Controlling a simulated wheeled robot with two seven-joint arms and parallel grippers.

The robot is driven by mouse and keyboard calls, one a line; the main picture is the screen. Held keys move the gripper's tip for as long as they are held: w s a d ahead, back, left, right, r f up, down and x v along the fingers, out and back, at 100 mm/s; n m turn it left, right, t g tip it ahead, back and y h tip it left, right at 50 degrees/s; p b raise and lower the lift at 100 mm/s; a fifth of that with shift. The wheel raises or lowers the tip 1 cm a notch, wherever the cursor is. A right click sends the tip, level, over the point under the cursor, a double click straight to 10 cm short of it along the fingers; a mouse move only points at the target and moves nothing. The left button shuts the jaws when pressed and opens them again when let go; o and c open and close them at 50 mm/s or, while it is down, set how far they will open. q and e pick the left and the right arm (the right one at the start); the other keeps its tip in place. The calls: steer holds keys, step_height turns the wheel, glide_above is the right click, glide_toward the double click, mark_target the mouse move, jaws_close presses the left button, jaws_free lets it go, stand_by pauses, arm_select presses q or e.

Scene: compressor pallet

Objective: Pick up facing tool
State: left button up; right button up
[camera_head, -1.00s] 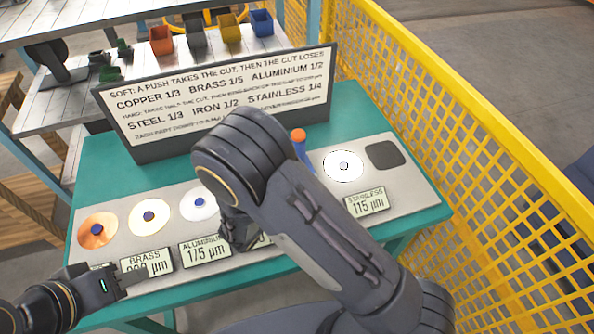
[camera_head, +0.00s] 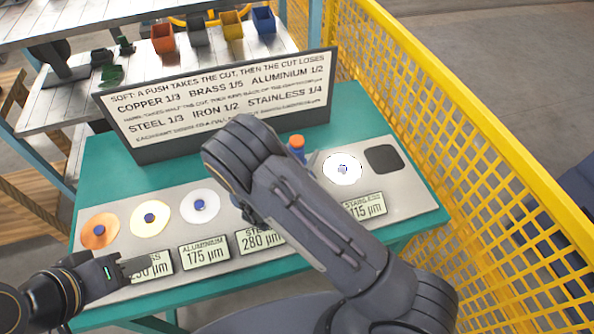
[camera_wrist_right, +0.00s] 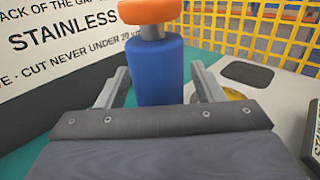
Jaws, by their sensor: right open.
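The facing tool has a blue cylindrical body and an orange cap (camera_head: 297,142). It stands upright on the bench behind the row of discs, and my right forearm hides its lower part in the head view. In the right wrist view the blue tool (camera_wrist_right: 157,82) stands between the two fingers of my right gripper (camera_wrist_right: 159,76). That gripper is open, with a gap visible on each side of the tool. My left gripper (camera_head: 137,267) is low at the left, by the brass readout; whether it is open or shut is unclear.
Copper (camera_head: 99,231), brass (camera_head: 150,218), aluminium (camera_head: 200,207) and stainless (camera_head: 342,169) discs lie on the grey panel, with readouts in front. A dark pad (camera_head: 383,158) is at right. A sign (camera_head: 215,105) stands behind; a yellow fence (camera_head: 440,130) borders the right.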

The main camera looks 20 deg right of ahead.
jaws_close()
stand_by(0.3)
steer(key=shift+r, duration=0.1)
steer(key=shift+r, duration=0.1)
